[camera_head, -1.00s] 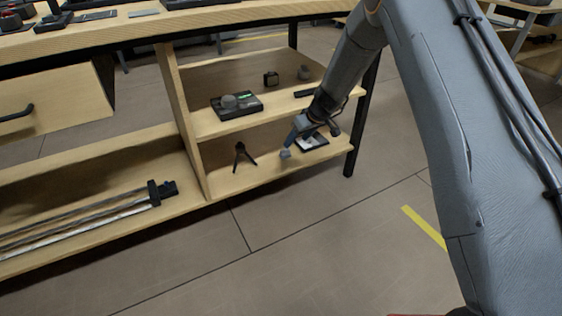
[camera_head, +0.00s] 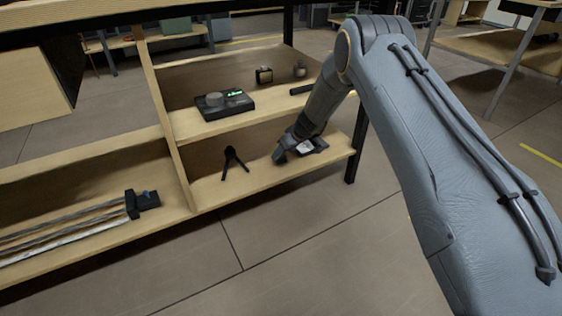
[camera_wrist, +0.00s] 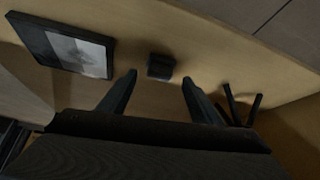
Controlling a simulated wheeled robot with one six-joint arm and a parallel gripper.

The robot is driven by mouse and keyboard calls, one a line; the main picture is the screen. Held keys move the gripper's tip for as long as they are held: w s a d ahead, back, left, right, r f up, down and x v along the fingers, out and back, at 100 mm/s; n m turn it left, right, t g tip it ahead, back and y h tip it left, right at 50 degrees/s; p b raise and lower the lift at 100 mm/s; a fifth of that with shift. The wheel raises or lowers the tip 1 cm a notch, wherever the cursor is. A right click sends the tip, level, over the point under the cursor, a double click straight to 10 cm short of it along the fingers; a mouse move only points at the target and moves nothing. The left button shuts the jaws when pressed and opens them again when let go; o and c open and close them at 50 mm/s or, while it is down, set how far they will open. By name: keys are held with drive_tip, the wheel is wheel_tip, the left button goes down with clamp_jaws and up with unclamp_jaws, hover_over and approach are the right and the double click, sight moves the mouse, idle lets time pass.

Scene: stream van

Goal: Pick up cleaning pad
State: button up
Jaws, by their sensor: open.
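A small dark block, which looks like the cleaning pad (camera_wrist: 161,66), lies on the wooden shelf in the wrist view. My gripper (camera_wrist: 159,78) is open, with one finger to each side of the block's line. The block shows just beyond the fingertips, between them, and nothing is held. In the head view my gripper (camera_head: 284,152) is low over the bottom shelf (camera_head: 262,184), and I cannot make out the block apart from it there.
A dark-framed flat panel (camera_wrist: 70,48) lies left of the block, also beside my gripper in the head view (camera_head: 312,147). A small black tripod (camera_head: 232,161) stands to the left. The upper shelf (camera_head: 190,130) above holds a black device (camera_head: 226,105).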

drive_tip(key=shift+b+x, duration=0.35)
drive_tip(key=shift+x, duration=0.85)
drive_tip(key=shift+d, duration=0.1)
drive_tip(key=shift+c, duration=0.4)
drive_tip(key=c, duration=1)
drive_tip(key=shift+c, duration=0.2)
